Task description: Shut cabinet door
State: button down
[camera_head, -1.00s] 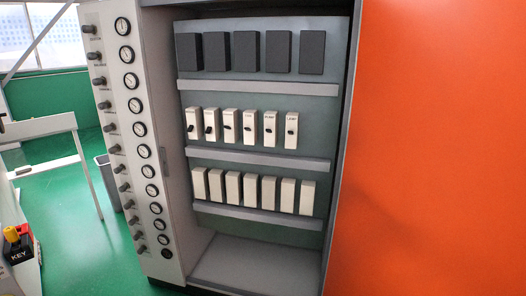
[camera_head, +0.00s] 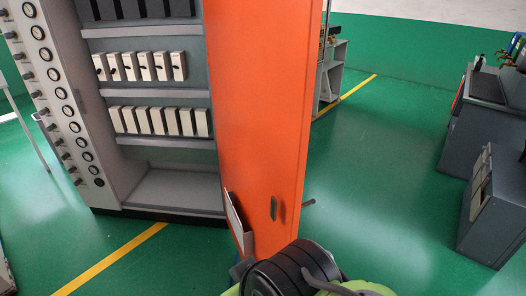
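The cabinet (camera_head: 175,190) stands at left, its inside exposed. Its orange door (camera_head: 262,110) is open, swung outward from the cabinet's right side towards me. A dark slot or handle (camera_head: 274,208) is low on the door face, and a short dark rod (camera_head: 308,203) shows just past its right edge. A pale pocket or panel (camera_head: 236,222) is at the door's lower left. My arm's black and green links are at the bottom centre, in front of the door's lower end. What seems part of my gripper (camera_head: 242,268) shows beside them; its fingers are hidden, and contact with the door is unclear.
Shelves hold rows of black and white modules (camera_head: 158,121); gauges (camera_head: 61,93) line the cabinet's left panel. Green floor (camera_head: 375,190) is clear right of the door. Grey machines (camera_head: 490,205) stand at far right, and a grey stand (camera_head: 330,75) is behind the door.

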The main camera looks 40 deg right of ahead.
aim_at(262, 55)
jog(key=k+l+u, duration=0.1)
jog(key=l, duration=0.25)
jog(key=k+l, duration=0.15)
jog(key=l, duration=0.2)
jog(key=k+l+u, duration=0.15)
jog(key=l, duration=0.25)
jog(key=k+l, duration=0.15)
jog(key=l, duration=0.15)
jog(key=i+l, duration=0.15)
jog(key=l, duration=0.15)
jog(key=i+l+u, duration=0.1)
jog(key=i+l, duration=0.25)
jog(key=l, duration=0.25)
jog(key=i+l+u, duration=0.1)
jog(key=l, duration=0.2)
jog(key=u, duration=0.45)
jog(key=j+u, duration=0.1)
jog(key=u, duration=0.3)
jog(key=j+u, duration=0.1)
jog(key=u, duration=0.35)
jog(key=j+u, duration=0.1)
jog(key=u, duration=0.35)
jog(key=k, duration=0.05)
